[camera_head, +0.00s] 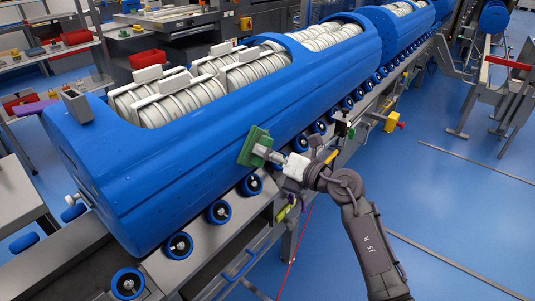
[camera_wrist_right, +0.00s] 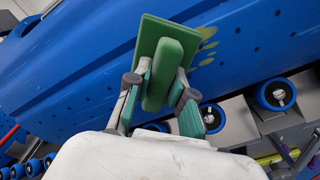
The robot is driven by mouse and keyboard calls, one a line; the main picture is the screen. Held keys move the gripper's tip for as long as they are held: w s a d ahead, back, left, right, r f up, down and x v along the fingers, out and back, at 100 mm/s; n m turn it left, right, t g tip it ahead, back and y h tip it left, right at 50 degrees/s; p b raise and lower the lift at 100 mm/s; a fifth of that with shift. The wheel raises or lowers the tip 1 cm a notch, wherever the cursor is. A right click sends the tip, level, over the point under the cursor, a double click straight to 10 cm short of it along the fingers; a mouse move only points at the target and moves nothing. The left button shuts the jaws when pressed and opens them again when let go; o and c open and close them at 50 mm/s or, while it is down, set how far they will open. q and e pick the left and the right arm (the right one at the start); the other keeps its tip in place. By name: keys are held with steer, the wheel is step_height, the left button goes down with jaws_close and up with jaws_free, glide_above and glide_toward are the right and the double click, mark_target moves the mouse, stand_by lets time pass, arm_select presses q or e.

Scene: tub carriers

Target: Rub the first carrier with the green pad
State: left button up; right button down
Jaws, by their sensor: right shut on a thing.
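The first carrier (camera_head: 165,165) is the nearest long blue tub, with white ribbed rolls in its open top. My right gripper (camera_head: 272,156) is beside its lower right side, shut on the green pad (camera_head: 252,146). In the right wrist view the gripper's fingers (camera_wrist_right: 160,92) clasp the pad's raised green grip (camera_wrist_right: 161,75). The pad's flat face (camera_wrist_right: 165,38) is turned to the blue wall (camera_wrist_right: 75,65); I cannot tell if they touch. Yellow-green marks (camera_wrist_right: 208,46) show on the wall right beside the pad. My left gripper is not in view.
Blue-rimmed rollers (camera_head: 219,212) line the rail under the carrier. More blue carriers (camera_head: 395,30) stand behind it along the line. A yellow box with a red knob (camera_head: 393,122) sits at the rail. The blue floor (camera_head: 450,200) at the right is mostly open.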

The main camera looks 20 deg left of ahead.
steer(key=shift+w+d+f+b, duration=0.1)
steer(key=shift+w+d+b, duration=0.1)
steer(key=shift+w+b, duration=0.2)
steer(key=shift+w+d+b, duration=0.2)
steer(key=shift+w+b, duration=0.1)
steer(key=shift+w, duration=0.2)
arm_select(q)
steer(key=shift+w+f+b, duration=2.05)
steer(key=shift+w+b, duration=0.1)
steer(key=shift+b, duration=0.15)
arm_select(e)
steer(key=shift+w+d, duration=0.9)
steer(key=shift+w, duration=1.75)
steer(key=s+p, duration=0.2)
steer(key=s+a+p, duration=0.1)
steer(key=s+p, duration=0.1)
steer(key=p, duration=0.1)
steer(key=s+a+p, duration=0.1)
steer(key=s+p, duration=0.1)
steer(key=p, duration=0.1)
steer(key=shift+s+a+r, duration=0.2)
steer(key=shift+r, duration=0.15)
steer(key=shift+s+a+f, duration=0.15)
steer(key=shift+s+f, duration=0.05)
steer(key=shift+s, duration=0.25)
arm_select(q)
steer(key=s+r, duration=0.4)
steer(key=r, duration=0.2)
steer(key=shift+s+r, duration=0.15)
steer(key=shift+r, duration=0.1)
